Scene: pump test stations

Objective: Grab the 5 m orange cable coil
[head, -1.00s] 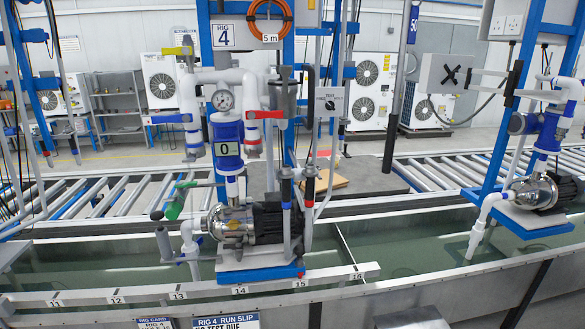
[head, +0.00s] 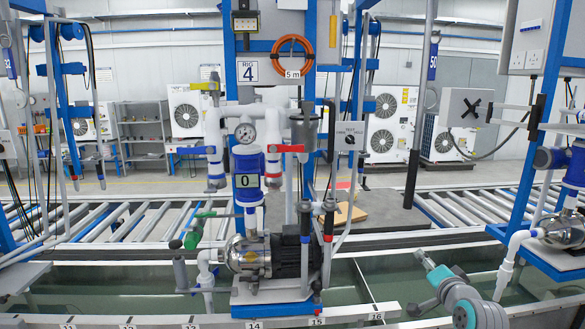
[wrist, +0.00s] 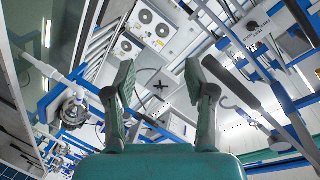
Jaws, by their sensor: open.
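The orange cable coil (head: 274,58) hangs as a ring on the RIG 4 panel, high in the head view, beside the "RIG 4" sign. A small "5 m" label (head: 292,74) is at its lower edge. My gripper (wrist: 158,76) shows in the wrist view with its two green fingers wide apart and nothing between them. I cannot make out the coil in the wrist view. In the head view part of my arm is low at the right, well below and right of the coil.
The RIG 4 pump stand (head: 278,290) with pipes and a gauge (head: 245,133) stands below the coil. A grey post (head: 421,115) rises right of it. Another pump (head: 562,232) is at the right edge. The water trough (head: 130,278) runs across the front.

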